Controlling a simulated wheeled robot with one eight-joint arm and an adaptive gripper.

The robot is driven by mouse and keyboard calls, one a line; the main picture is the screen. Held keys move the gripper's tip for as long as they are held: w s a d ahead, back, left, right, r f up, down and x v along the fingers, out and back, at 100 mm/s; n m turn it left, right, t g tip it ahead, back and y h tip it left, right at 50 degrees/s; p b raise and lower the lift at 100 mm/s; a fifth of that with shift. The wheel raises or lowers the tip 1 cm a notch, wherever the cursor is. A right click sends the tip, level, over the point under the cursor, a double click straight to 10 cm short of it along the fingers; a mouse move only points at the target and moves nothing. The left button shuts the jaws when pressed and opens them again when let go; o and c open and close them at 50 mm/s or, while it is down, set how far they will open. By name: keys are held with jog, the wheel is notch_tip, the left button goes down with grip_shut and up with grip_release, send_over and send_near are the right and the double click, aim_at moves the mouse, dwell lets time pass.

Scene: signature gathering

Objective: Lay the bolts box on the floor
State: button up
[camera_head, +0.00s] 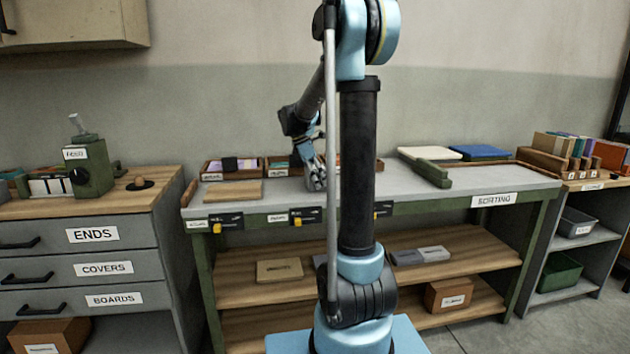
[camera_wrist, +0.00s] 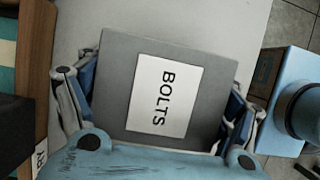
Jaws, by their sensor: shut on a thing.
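The bolts box (camera_wrist: 202,112) is grey with a white label reading BOLTS, and it fills the middle of the wrist view. My gripper (camera_wrist: 160,108) has a finger against each side of the box and is shut on it. In the head view my gripper (camera_head: 317,178) is over the grey top of the sorting bench, just left of my arm's dark column. The grey floor (camera_head: 480,336) shows at the lower right, and tiles show at the right of the wrist view.
The sorting bench (camera_head: 390,218) carries trays along its back and has wooden shelves below with several boxes. A drawer cabinet (camera_head: 92,262) stands at left, and a shelf unit (camera_head: 580,240) at right. My blue base is close in front of the bench.

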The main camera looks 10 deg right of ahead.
jog(key=shift+f, duration=0.1)
jog(key=o, duration=1.1)
